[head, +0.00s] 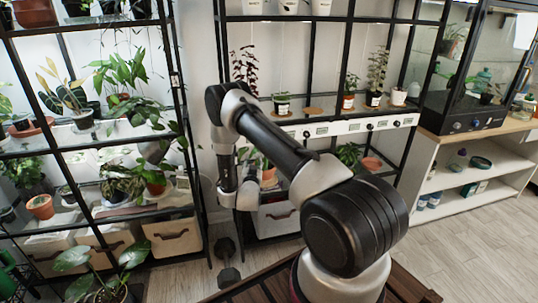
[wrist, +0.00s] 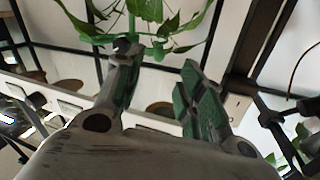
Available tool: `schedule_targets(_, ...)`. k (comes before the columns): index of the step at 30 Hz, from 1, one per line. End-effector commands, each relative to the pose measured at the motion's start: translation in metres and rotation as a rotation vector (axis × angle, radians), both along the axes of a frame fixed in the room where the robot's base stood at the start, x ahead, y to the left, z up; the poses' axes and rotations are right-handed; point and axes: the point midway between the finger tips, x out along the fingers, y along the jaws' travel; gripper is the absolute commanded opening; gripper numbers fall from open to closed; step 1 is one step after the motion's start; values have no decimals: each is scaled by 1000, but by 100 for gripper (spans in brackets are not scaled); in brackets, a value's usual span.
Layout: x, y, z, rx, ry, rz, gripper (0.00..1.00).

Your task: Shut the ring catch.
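My gripper (wrist: 160,68) is at the centre of the wrist view, its two green-padded fingers apart with a clear gap between them. A leafy green plant (wrist: 150,12) is just beyond the fingertips. A small green band-like piece (wrist: 155,50) shows at its stem near the left fingertip. I cannot tell whether this is the ring catch, whether it is open or shut, or whether the finger touches it. In the head view my arm covers much of the middle shelf, and the fingertips cannot be made out. No ring catch can be made out there.
A black-framed shelf rack (head: 205,190) with plants stands at the left. A glass cabinet (head: 470,75) is at right.

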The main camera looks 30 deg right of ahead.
Motion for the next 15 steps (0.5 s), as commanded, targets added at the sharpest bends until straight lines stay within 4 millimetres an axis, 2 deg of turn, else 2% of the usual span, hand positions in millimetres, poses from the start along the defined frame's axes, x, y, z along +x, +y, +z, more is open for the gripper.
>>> schedule_targets(4,10,-4,2,-12,3,-11,39)
schedule_targets(15,58,-35,2,-11,2,-9,39)
